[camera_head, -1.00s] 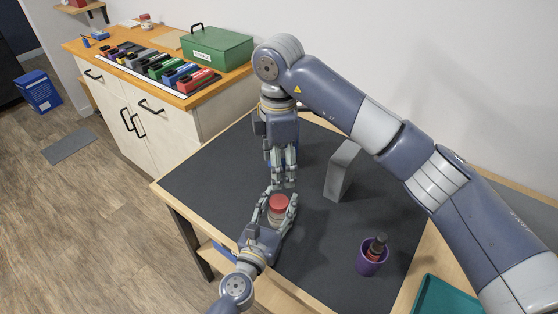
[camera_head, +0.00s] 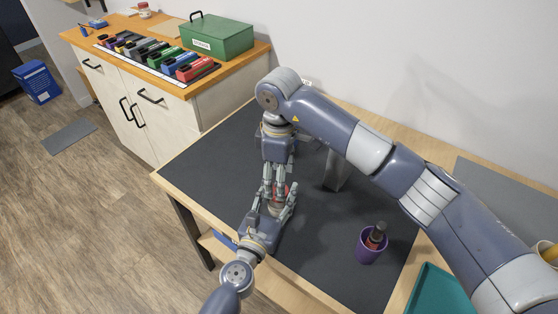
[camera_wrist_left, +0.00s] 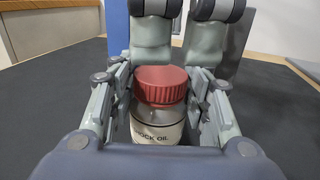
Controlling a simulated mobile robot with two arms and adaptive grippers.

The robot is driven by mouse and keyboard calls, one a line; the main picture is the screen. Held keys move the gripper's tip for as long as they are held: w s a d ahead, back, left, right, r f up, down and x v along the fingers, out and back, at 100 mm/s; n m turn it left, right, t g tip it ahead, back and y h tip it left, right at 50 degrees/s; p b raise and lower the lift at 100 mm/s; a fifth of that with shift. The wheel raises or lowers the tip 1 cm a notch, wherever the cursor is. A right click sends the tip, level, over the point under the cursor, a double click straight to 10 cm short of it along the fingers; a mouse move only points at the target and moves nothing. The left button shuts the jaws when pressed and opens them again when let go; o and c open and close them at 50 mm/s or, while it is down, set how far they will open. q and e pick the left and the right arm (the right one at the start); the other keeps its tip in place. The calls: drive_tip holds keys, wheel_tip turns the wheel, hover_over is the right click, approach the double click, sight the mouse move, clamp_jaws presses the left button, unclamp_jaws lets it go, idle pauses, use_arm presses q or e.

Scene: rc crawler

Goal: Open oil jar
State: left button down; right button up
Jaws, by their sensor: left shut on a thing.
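The oil jar is a white jar (camera_wrist_left: 158,130) with a ribbed red lid (camera_wrist_left: 162,86) and dark lettering that ends in "OCK OIL". It is upright with the lid on. My left gripper (camera_head: 276,204) comes from the lower left and is shut on the jar body, with a finger on each side in the left wrist view. My right gripper (camera_head: 274,188) points down from above at the lid. In the head view the right gripper hides most of the jar.
A purple cup (camera_head: 370,247) with a dark-handled tool stands on the dark mat to the right. A grey block (camera_head: 337,170) is behind the grippers, partly hidden by my right arm. A teal tray (camera_head: 440,292) is at lower right. The left part of the mat is clear.

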use_arm(q)
drive_tip(key=shift+f, duration=0.1)
use_arm(e)
drive_tip(key=shift+f, duration=1.75)
drive_tip(key=c, duration=1.3)
drive_tip(key=o, duration=1.2)
drive_tip(key=shift+c, duration=0.2)
drive_tip(key=shift+r, duration=0.1)
